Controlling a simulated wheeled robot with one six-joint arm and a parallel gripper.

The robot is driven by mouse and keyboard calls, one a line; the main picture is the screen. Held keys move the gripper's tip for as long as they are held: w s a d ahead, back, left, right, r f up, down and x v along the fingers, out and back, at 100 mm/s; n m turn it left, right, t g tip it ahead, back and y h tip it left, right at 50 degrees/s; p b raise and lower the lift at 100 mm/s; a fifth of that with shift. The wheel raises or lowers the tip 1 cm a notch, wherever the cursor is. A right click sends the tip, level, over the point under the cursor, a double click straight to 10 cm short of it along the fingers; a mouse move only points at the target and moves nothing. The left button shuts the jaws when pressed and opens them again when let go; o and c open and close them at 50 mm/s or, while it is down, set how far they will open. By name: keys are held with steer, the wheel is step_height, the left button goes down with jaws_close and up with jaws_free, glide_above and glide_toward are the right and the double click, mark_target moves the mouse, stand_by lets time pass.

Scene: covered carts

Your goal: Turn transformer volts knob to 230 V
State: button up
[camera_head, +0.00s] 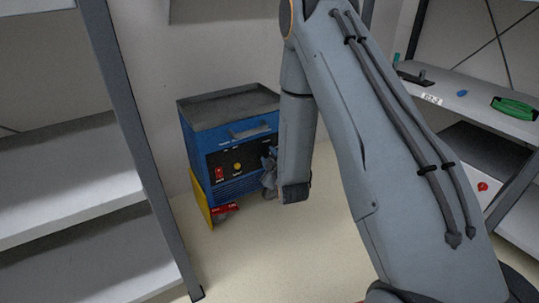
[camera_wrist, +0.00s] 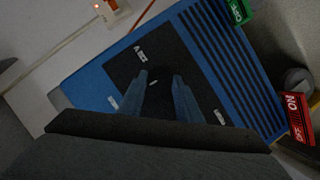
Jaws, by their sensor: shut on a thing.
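The blue transformer box (camera_head: 200,138) stands by the wall in the head view, with a black front panel (camera_head: 209,160). A red switch (camera_head: 219,174) and a yellow round part (camera_head: 237,167) are on the panel. My gripper (camera_head: 268,164) is at the panel's right side. In the wrist view my gripper (camera_wrist: 160,96) has its two fingers on either side of a dark knob (camera_wrist: 157,83) with a small pale mark, and is shut on it. The panel's white lettering is too small to read, so the knob's setting cannot be told. My arm hides the box's right side in the head view.
Shelves stand at left (camera_head: 70,160) and right (camera_head: 475,95); the right one holds a green item (camera_head: 515,107). The floor (camera_head: 270,250) in front is clear.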

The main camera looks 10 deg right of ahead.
steer(key=m+p, duration=0.1)
steer(key=p, duration=0.1)
steer(key=m+y+p, duration=0.1)
steer(key=p, duration=0.1)
steer(key=shift+d+r+g, duration=0.2)
steer(key=shift+r+g, duration=0.15)
steer(key=shift+g, duration=0.05)
steer(key=m+y+p, duration=0.1)
steer(key=p, duration=0.1)
steer(key=m+g+y+p, duration=0.1)
steer(key=m+p, duration=0.1)
steer(key=shift+d+p, duration=0.2)
steer(key=shift+p, duration=0.2)
steer(key=m+p, duration=0.1)
steer(key=m+y, duration=0.1)
steer(key=m+y+p, duration=0.1)
steer(key=shift+w+d+f+g+p, duration=0.15)
steer(key=shift+d+g+p, duration=0.15)
steer(key=shift+g, duration=0.1)
steer(key=shift+w+d+f+m+y+p, duration=0.1)
steer(key=shift+m+y+p, duration=0.15)
steer(key=shift+m+y, duration=0.5)
steer(key=shift+f+m+y+p, duration=0.15)
steer(key=shift+m+y, duration=0.3)
steer(key=shift+m, duration=0.5)
steer(key=shift+r, duration=0.15)
steer(key=o, duration=1)
steer(key=shift+o, duration=0.2)
